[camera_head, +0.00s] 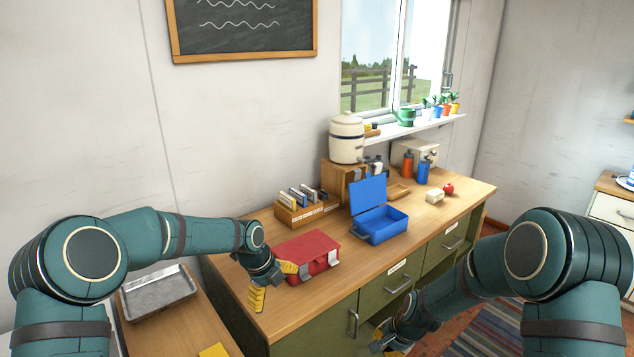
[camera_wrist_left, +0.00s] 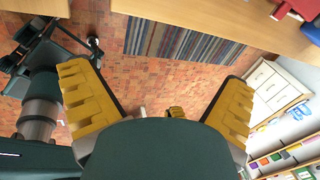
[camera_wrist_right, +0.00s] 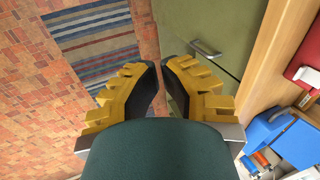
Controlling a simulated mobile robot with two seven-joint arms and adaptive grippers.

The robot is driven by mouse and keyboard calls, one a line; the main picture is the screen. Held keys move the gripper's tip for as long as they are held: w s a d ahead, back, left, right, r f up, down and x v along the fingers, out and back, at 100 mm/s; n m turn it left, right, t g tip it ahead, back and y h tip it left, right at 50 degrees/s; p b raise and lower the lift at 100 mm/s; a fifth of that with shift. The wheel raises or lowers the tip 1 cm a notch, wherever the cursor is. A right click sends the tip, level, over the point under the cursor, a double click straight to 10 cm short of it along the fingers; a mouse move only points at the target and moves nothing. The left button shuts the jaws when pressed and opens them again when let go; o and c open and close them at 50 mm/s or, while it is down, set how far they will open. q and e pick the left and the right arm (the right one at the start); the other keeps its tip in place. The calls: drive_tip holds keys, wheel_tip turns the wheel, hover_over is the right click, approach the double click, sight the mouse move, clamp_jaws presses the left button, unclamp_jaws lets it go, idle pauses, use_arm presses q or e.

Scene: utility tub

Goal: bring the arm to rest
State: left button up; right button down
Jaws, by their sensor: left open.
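My left gripper (camera_head: 272,283) is at the left end of the counter, beside the red box (camera_head: 306,246). Its yellow fingers are spread wide with nothing between them, as the left wrist view (camera_wrist_left: 158,95) also shows. I cannot tell whether it touches the box. My right gripper (camera_head: 384,338) is low in front of the green cabinet, below the counter top and partly hidden by its own arm. In the right wrist view (camera_wrist_right: 160,70) its fingers are a small gap apart and empty.
A metal tray (camera_head: 158,292) lies at the left. A striped rug (camera_head: 487,330) covers floor at the right.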

use_arm(q)
drive_tip(key=s+d+f+n+h+b, duration=0.1)
drive_tip(key=s+f+n, duration=0.35)
drive_tip(key=f, duration=0.25)
drive_tip(key=s+d+f+n+b, duration=0.1)
drive_tip(key=s+d+f+n, duration=0.15)
drive_tip(key=f+n, duration=0.3)
drive_tip(key=s+a+f+n+b, duration=0.1)
drive_tip(key=s+f+n, duration=0.5)
drive_tip(key=s+n, duration=0.3)
drive_tip(key=s+a+f+n+b, duration=0.2)
drive_tip(key=s+f+n, duration=0.4)
drive_tip(key=s+n, duration=0.3)
drive_tip(key=s, duration=0.2)
drive_tip(key=shift+s+a+f, duration=0.15)
drive_tip(key=shift+s+a, duration=0.15)
use_arm(e)
drive_tip(key=s+a+f+n, duration=0.3)
drive_tip(key=s+f+n, duration=0.1)
drive_tip(key=s+f, duration=0.3)
drive_tip(key=s+a+f+n+g+y, duration=0.1)
drive_tip(key=s+a+f+n, duration=0.2)
drive_tip(key=s+f, duration=0.4)
drive_tip(key=s+n, duration=0.1)
drive_tip(key=s, duration=0.4)
drive_tip(key=shift+s+a, duration=0.2)
drive_tip(key=shift+a, duration=0.15)
